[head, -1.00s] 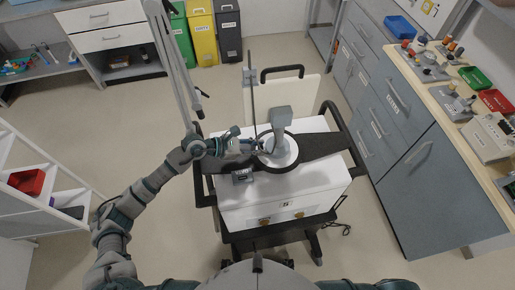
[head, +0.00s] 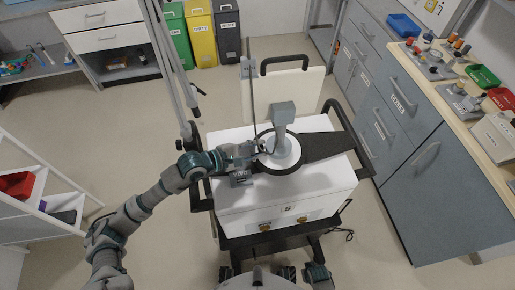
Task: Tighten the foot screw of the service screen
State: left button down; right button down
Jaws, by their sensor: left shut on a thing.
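The service screen (head: 284,113) appears as a grey upright head on a round white foot (head: 286,153). It stands on top of the white ventilator trolley, with a black ring around the foot. My left gripper (head: 259,148) reaches in from the left and is shut at the left edge of the foot. The foot screw lies between its fingers and is mostly hidden by them.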

pick_arm(q)
jog(key=shift+f, duration=0.15)
dwell(0.3)
jog(key=c, duration=1.2)
grip_release()
